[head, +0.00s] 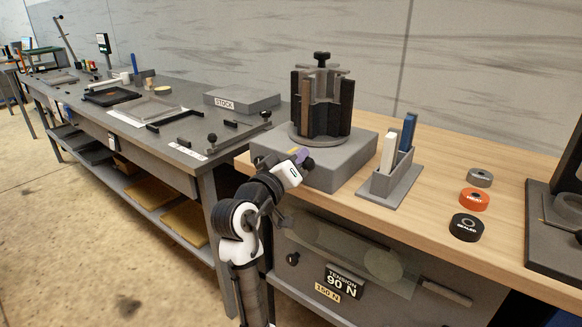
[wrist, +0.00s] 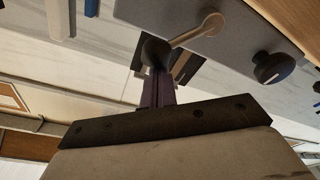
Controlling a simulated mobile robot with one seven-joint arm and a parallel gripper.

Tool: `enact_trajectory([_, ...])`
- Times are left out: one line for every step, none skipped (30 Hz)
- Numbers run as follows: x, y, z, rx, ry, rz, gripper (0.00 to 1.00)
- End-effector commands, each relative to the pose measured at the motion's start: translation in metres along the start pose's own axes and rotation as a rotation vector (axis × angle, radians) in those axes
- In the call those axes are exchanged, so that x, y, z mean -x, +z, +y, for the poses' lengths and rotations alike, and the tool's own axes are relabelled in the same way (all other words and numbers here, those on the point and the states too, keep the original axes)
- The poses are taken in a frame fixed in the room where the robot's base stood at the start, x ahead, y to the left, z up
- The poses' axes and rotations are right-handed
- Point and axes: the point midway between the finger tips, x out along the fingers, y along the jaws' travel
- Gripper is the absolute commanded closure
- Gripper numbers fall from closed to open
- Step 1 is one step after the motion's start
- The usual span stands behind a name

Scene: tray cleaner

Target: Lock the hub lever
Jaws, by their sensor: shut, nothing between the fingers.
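The hub (head: 322,105) is an upright drum of dark and brown panels with a black knob on top. It stands on a grey base block (head: 345,168). On the base's face, the wrist view shows a pale lever (wrist: 198,30) pivoted at one end, with a dark ball (wrist: 155,50) at its other end. My gripper (head: 303,157) is at the base's front, and its purple fingers also show in the wrist view (wrist: 160,88). The fingers are shut and empty, with their tips at the ball; I cannot tell whether they touch it. My gripper hides most of the lever in the head view.
A black knob (wrist: 272,68) also sits on the base's face. To the right are a grey holder (head: 390,186) with white and blue pieces, and several round pucks, one orange (head: 474,199). A grey workbench (head: 170,130) stands left. Wood between holder and pucks is clear.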

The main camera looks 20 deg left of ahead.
Motion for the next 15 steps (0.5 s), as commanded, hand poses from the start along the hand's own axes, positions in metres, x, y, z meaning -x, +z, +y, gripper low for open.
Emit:
enact_trajectory([0.001, 0.009, -0.001, -0.045, 0.008, -0.002, 1.0])
enact_trajectory([0.001, 0.01, -0.001, -0.074, 0.012, -0.002, 1.0])
enact_trajectory([0.001, 0.013, 0.001, -0.111, 0.017, -0.002, 1.0])
enact_trajectory([0.002, 0.015, 0.001, -0.14, 0.021, -0.002, 1.0])
enact_trajectory([0.002, 0.017, 0.002, -0.167, 0.025, -0.002, 1.0])
enact_trajectory([0.002, 0.019, 0.003, -0.205, 0.031, -0.002, 1.0])
enact_trajectory([0.003, 0.021, 0.004, -0.233, 0.035, -0.002, 1.0])
enact_trajectory([0.003, 0.023, 0.005, -0.262, 0.039, -0.002, 1.0])
enact_trajectory([0.003, 0.025, 0.006, -0.298, 0.045, -0.002, 1.0])
enact_trajectory([0.004, 0.027, 0.006, -0.324, 0.049, -0.002, 1.0])
enact_trajectory([0.004, 0.029, 0.007, -0.35, 0.053, -0.002, 1.0])
enact_trajectory([0.004, 0.031, 0.007, -0.384, 0.058, -0.002, 1.0])
enact_trajectory([0.004, 0.033, 0.008, -0.409, 0.061, -0.002, 1.0])
enact_trajectory([0.004, 0.034, 0.009, -0.433, 0.065, -0.002, 1.0])
enact_trajectory([0.005, 0.036, 0.009, -0.463, 0.069, -0.002, 1.0])
